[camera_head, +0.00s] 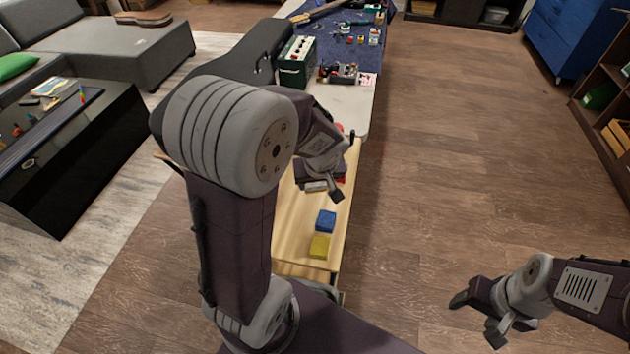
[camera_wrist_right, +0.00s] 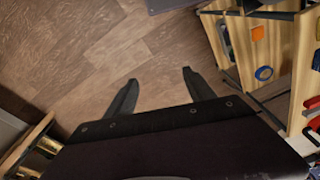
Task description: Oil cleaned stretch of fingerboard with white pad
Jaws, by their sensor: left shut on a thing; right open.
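My left arm reaches forward in the head view, and my left gripper (camera_head: 327,186) is over the light wooden bench top (camera_head: 298,230). It is shut on a small pale piece that looks like the white pad (camera_head: 316,186); the arm and jaw hide much of it. A long thin neck-like piece (camera_head: 318,10) lies on the far blue mat; I cannot make out the cleaned stretch of fingerboard. My right gripper (camera_head: 476,318) is open and empty above the floor at lower right. Its two spread fingers also show in the right wrist view (camera_wrist_right: 160,80).
A blue block (camera_head: 326,221) and a yellow block (camera_head: 319,246) sit on the bench near my left gripper. Beyond are a green box (camera_head: 297,62), a dark case (camera_head: 245,55) and the cluttered blue mat (camera_head: 335,42). The floor right of the bench is clear.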

